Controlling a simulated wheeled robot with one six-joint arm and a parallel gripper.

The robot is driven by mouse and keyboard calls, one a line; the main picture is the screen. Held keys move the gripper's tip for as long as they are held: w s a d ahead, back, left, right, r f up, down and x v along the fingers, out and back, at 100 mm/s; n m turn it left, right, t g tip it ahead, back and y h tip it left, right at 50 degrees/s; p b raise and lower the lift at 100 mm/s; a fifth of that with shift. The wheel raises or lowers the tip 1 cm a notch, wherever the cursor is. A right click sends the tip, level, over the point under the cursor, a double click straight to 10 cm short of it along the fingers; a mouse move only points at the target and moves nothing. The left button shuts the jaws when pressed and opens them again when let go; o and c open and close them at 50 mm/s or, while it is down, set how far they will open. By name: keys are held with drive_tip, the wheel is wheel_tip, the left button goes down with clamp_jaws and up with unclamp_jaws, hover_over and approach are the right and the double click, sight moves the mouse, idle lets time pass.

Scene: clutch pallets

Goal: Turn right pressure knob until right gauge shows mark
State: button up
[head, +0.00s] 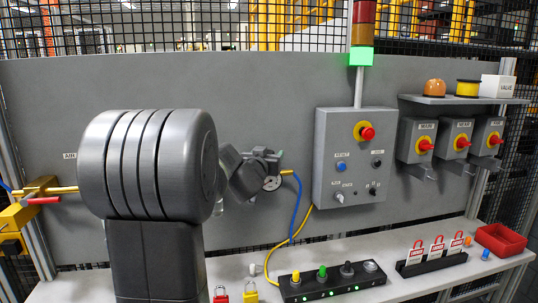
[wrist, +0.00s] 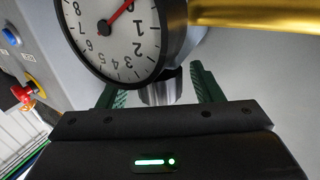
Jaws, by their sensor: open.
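The right gauge (wrist: 115,45) fills the upper left of the wrist view, its white dial partly cut off by the top edge. No separate mark shows on the visible part of the dial. The silver knob (wrist: 160,90) is below the gauge. My gripper (wrist: 152,77) is open, with one green finger on each side of the knob and gaps visible. In the head view, the gauge (head: 271,184) shows small at the wall panel beside my gripper (head: 262,160); my arm hides much of that area.
A grey control box (head: 354,155) with buttons and a red emergency stop is right of the gauge. A blue hose (head: 297,205) hangs from a brass fitting. The bench below holds a black button strip (head: 330,282), padlocks (head: 250,292) and a red bin (head: 502,239).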

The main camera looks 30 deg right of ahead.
drive_tip(key=v, duration=1.2)
drive_tip(key=x, duration=1.4)
drive_tip(key=shift+s, duration=0.1)
